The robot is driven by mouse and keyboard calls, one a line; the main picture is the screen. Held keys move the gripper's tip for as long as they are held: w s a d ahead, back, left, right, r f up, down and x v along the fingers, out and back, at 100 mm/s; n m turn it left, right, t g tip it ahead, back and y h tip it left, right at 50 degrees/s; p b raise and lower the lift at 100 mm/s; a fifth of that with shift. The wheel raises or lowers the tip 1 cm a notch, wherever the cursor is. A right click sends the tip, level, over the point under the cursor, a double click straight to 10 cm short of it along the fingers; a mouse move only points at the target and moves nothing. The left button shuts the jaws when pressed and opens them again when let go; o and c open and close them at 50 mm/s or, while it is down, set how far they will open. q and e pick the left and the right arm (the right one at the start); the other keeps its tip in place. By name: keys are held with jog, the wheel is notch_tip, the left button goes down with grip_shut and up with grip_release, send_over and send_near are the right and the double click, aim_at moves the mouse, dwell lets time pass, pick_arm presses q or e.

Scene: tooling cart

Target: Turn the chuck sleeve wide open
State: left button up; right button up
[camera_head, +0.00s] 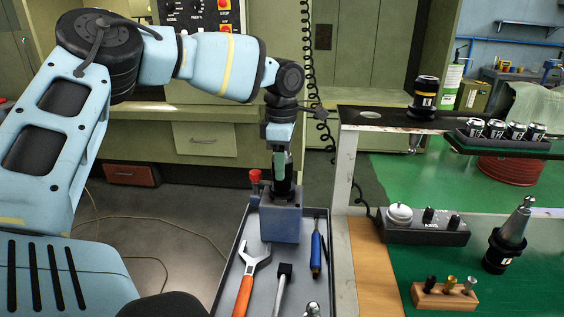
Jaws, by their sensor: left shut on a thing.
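A dark chuck (291,188) stands upright in a blue-grey block fixture (281,222) at the head of the tool tray. My left gripper (281,168) reaches down from above and is shut on the chuck sleeve. The gripper hides the top of the chuck, so I cannot see its jaws or how far the sleeve is turned. A red knob (254,177) stands on the left side of the fixture. My right gripper does not show.
The tray (226,268) holds an orange-handled wrench (246,283), a hammer-like tool (283,285) and a blue screwdriver (316,250). At right are a grey control box (425,228), a tapered tool holder (509,238), a wooden block (444,297) and a shelf (385,122) with black holders.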

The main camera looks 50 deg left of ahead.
pick_arm(q)
jog(key=shift+n, duration=0.6)
jog(key=o, duration=1)
jog(key=shift+r, duration=3.95)
jog(key=shift+a+f, duration=0.1)
